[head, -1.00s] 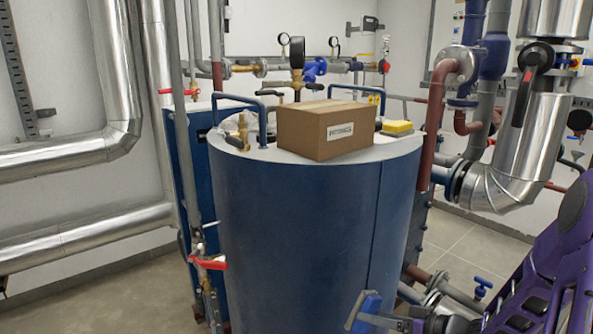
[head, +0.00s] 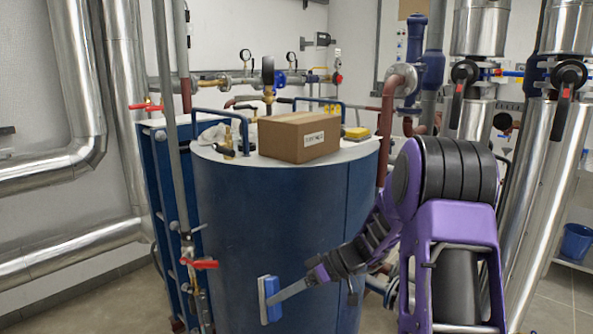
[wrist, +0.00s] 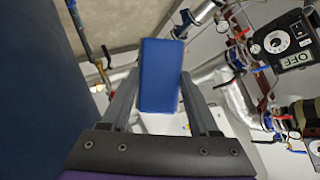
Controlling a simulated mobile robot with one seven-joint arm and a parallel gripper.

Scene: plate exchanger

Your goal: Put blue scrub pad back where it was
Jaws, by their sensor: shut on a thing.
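The blue scrub pad (head: 269,300) is held upright in my gripper (head: 277,297), in front of the lower part of the dark blue tank (head: 240,225) in the head view. In the wrist view the pad (wrist: 160,70) sits between the two fingers of my gripper (wrist: 160,90), which are shut on it. On the tank's pale top (head: 215,155) are a cardboard box (head: 290,137) and a yellow sponge (head: 357,133) to its right. The pad is well below that top.
A whitish cloth (head: 215,133), brass fittings and blue handles crowd the tank top's left and back. A pipe with a red valve handle (head: 200,264) stands at the tank's left. Silver pipes (head: 550,160) rise at right. A blue bucket (head: 577,242) is on a shelf at far right.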

